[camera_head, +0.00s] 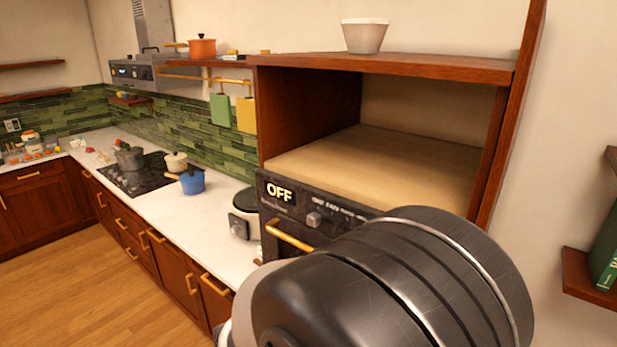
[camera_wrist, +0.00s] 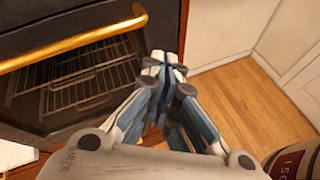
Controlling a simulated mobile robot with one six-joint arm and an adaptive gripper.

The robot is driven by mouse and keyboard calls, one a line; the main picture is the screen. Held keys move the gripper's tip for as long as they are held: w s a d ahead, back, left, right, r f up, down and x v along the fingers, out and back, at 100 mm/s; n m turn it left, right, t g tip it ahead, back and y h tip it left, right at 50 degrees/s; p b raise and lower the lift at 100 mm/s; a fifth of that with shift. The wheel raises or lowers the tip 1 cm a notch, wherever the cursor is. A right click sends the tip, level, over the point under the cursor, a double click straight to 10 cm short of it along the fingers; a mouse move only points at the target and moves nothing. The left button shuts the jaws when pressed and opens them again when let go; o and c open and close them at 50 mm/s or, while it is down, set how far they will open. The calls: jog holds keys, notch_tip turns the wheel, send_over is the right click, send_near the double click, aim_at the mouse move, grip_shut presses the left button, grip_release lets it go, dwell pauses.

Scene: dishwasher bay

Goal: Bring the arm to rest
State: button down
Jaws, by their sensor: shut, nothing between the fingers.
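My gripper (camera_wrist: 168,62) shows in the wrist view with its fingers shut together and nothing between them. It is in front of an oven door (camera_wrist: 100,72) with a glass window and racks behind it; I cannot tell whether it touches the door. The oven's golden handle (camera_wrist: 70,42) runs across the upper left of that view. In the head view a large dark rounded part of my own arm fills the lower right, and the gripper itself is not seen there.
An oven panel (camera_head: 300,208) reading OFF sits below an empty wooden compartment (camera_head: 375,160). A white bowl (camera_head: 365,36) stands on top. A counter (camera_head: 185,210) runs left with a cooktop (camera_head: 145,176) and a blue pot (camera_head: 192,180). Wooden floor (camera_head: 95,270) is clear at lower left.

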jog(key=s+d+f+m+g+y+b, duration=0.2)
jog(key=s+d+f+m+g+b, duration=0.2)
jog(key=s+d+m, duration=0.25)
jog(key=s+a+f+m+t+y+b, duration=0.1)
jog(key=s+a+f+m+y+b, duration=0.1)
jog(key=s+f+m+y+b, duration=0.6)
jog(key=shift+s+f+m+t+y+b, duration=0.2)
jog(key=shift+s+m+t+y+b, duration=0.25)
jog(key=shift+s+m+b, duration=2.5)
jog(key=shift+w+m+p, duration=0.3)
jog(key=shift+w, duration=0.05)
